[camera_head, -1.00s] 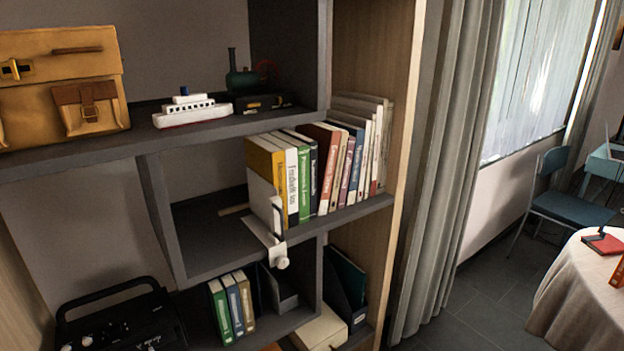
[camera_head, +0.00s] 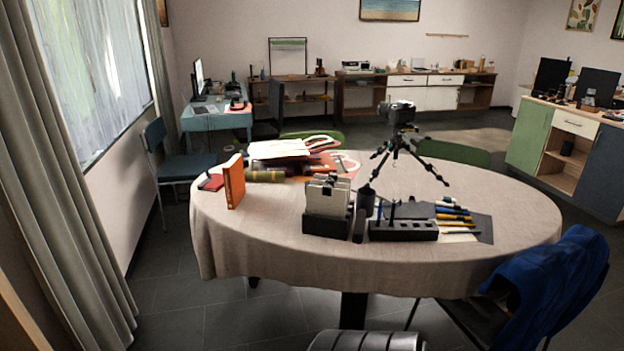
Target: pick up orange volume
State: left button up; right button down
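An orange book (camera_head: 234,181) stands upright on the left part of a round table (camera_head: 270,232) with a pale cloth. Its spine and one cover face me. A small red object (camera_head: 212,182) lies flat just left of it. A rolled olive-green item (camera_head: 265,176) lies just right of it. Neither of my grippers shows in the head view.
A camera on a small black tripod (camera_head: 399,140), a file holder (camera_head: 327,207) and a pen tray (camera_head: 403,230) stand on the table. A blue chair (camera_head: 172,160) is at left. A chair with blue cloth (camera_head: 550,285) is at front right. Floor at front left is clear.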

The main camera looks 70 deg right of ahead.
aim_at(233, 176)
jog(key=z, duration=1.85)
